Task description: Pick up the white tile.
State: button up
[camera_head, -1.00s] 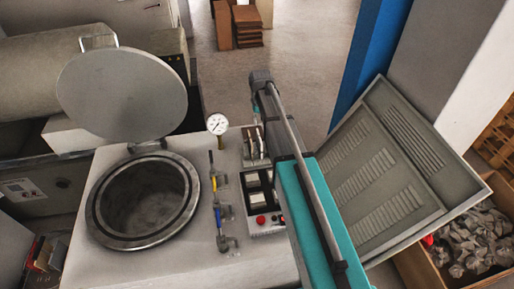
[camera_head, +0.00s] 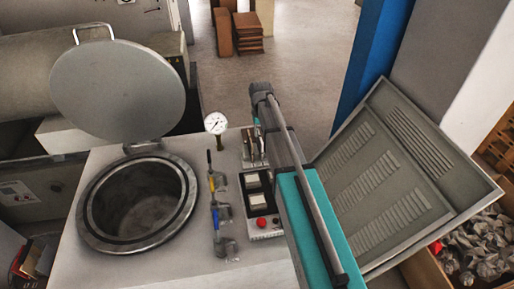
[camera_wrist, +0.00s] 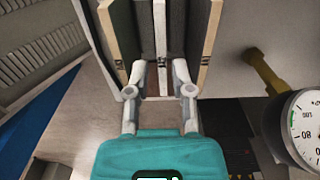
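Beyond the fingertips, several thin upright tiles stand side by side, seen nearly edge-on. A cream-edged tile (camera_wrist: 124,40) is at the left, another cream-edged tile (camera_wrist: 209,45) at the right, and dark grey faces and a narrow pale strip (camera_wrist: 160,35) lie between. In the head view the tile group (camera_head: 252,147) stands on the machine top beyond my teal arm; my fingers are mostly hidden there.
A pressure gauge (camera_head: 215,123) stands left of the tiles; it is close at the right in the wrist view (camera_wrist: 305,125). Coloured valves (camera_head: 214,205), a control box (camera_head: 260,205) and an open round chamber (camera_head: 138,205) are on the machine. A grey louvred panel (camera_head: 375,200) leans at right.

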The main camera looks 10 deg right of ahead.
aim_at(260, 141)
jog(key=shift+f, duration=0.1)
dwell(0.3)
jog(key=shift+s+a+f+b, duration=0.1)
jog(key=shift+a+f+b, duration=0.05)
jog(key=shift+f+b, duration=2.4)
jog(key=shift+r, duration=0.1)
grip_shut()
